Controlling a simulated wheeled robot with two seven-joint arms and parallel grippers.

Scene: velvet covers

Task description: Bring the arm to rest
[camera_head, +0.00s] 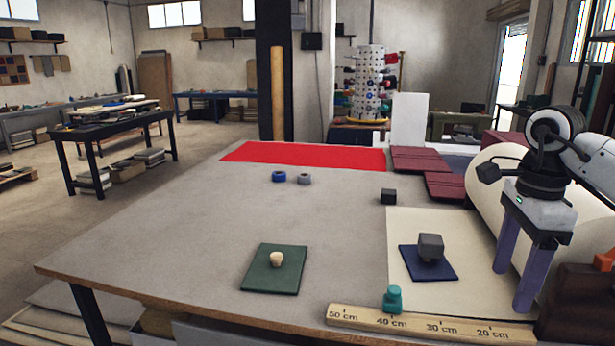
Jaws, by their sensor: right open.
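My right arm comes in from the right. Its gripper (513,285) points down with two purple fingers apart and nothing between them. It is above the right side of the table (190,220), beside a dark blue cover (412,267) with a grey block (431,246) on it. A dark green cover (258,280) with a small cream knob-like piece (276,259) on it lies left of centre, well away from the gripper. My left gripper is not in view.
A wooden ruler (360,318) with a teal piece (393,298) lies along the front edge. A large cream roll (488,190) is behind the gripper; a brown block (575,310) is right of it. Red cloth (300,153) and maroon covers (418,160) lie at the back. The table's left side is clear.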

